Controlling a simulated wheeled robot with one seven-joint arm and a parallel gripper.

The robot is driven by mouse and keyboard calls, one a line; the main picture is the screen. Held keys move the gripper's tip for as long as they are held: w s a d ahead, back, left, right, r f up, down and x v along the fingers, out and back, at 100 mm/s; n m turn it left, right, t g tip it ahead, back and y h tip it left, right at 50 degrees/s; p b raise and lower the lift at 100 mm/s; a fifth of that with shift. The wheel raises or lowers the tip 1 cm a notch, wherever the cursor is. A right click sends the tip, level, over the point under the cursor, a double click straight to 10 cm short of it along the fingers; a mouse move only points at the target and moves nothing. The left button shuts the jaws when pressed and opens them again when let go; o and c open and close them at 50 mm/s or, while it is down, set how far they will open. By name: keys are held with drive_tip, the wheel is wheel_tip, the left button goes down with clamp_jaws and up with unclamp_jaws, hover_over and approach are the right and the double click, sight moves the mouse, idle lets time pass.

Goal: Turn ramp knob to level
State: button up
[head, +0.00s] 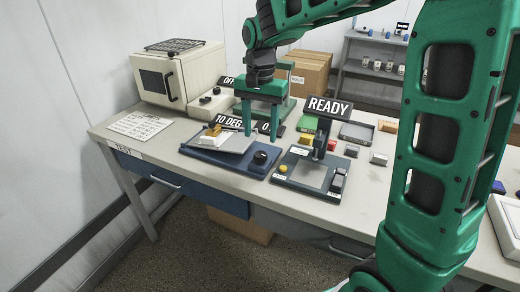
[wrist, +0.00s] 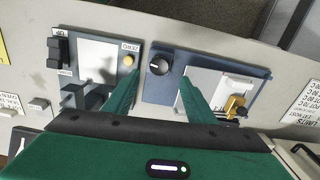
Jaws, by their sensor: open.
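The ramp unit has a dark blue base (head: 200,155) with a pale tilted plate (head: 232,144). Its black ramp knob (head: 261,157) sits at the right front corner of the base. A sign reading "10 DEG" (head: 228,121) stands behind the plate. My green gripper (head: 260,132) points down, open and empty, above the back of the unit. In the wrist view the knob (wrist: 159,66) shows between and beyond the fingertips of my gripper (wrist: 159,82). The fingers appear apart from the knob, its white pointer mark showing on its rim. The blue base (wrist: 188,58) shows there too.
A brass-coloured piece (head: 214,129) is on the ramp unit's left part. A device with a "READY" sign (head: 330,107) and yellow button (head: 283,169) stands close on the right. An oven (head: 178,75) stands at the back left. The bench's front left is mostly clear.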

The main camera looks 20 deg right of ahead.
sight(261, 154)
wheel_tip(261, 154, down, 7)
idle(0.3)
drive_tip(key=c, duration=1)
drive_tip(key=shift+d, duration=0.25)
drive_tip(key=shift+c, duration=0.2)
drive_tip(key=shift+a, duration=0.2)
